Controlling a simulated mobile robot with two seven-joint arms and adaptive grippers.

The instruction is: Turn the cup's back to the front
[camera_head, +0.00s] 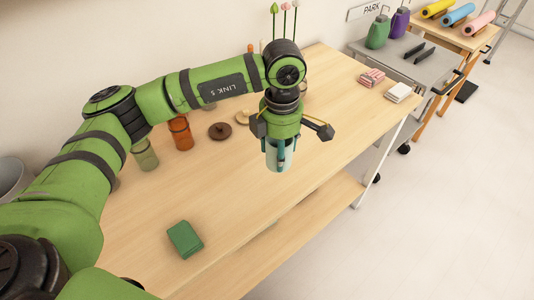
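A pale teal cup (287,158) shows at the middle of the table's front part, directly below my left gripper (290,130). A darker teal upright strip, perhaps its handle, is on the side facing the camera. The gripper points down over the cup, with its two dark fingers spread to the left and right, wider than the cup. The gripper body hides the cup's top. I cannot tell whether the cup stands on the table or hangs just above it. My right gripper is not in view.
A green box (185,239) lies on the wooden table (225,195) at front left. An orange jar (181,133), a green glass (144,155) and a brown lid (219,131) stand behind my arm. A grey cart (410,65) is at the back right.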

